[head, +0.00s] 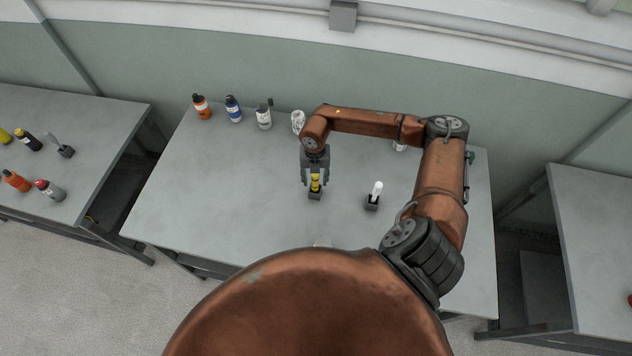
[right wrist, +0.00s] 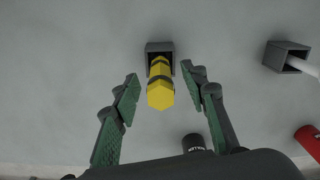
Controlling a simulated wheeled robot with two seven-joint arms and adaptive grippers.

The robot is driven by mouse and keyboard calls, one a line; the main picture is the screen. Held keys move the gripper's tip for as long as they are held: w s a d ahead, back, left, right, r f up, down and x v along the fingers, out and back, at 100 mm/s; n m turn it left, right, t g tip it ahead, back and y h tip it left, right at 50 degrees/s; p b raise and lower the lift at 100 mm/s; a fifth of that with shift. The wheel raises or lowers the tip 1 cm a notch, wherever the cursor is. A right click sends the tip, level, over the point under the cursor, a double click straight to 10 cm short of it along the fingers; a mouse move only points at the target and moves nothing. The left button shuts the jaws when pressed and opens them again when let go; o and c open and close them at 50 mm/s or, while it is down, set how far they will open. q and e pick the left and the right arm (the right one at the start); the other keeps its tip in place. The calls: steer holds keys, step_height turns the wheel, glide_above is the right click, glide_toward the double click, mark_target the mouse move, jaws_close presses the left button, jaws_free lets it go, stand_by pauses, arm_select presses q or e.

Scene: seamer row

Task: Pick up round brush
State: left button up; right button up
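A tool with a yellow, black-banded handle (head: 315,185) stands upright in a small dark holder (head: 315,196) on the grey table. The handle also shows in the right wrist view (right wrist: 160,92). Its lower end is hidden in the holder, so I cannot tell whether it is the round brush. My right gripper (head: 315,179) is above the holder, open, with one finger on each side of the handle and gaps between. A second holder (head: 371,206) to the right holds a tool with a white handle (head: 376,188). My left gripper is not in view.
An orange bottle (head: 202,107), a blue bottle (head: 234,110), a grey-white bottle (head: 264,117) and a whitish container (head: 298,121) line the table's back. The table's left half is clear in front of them. A neighbouring table (head: 100,125) stands left, another (head: 600,220) right.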

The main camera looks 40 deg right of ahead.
steer(key=shift+f, duration=1.4)
steer(key=shift+c, duration=0.4)
jaws_close()
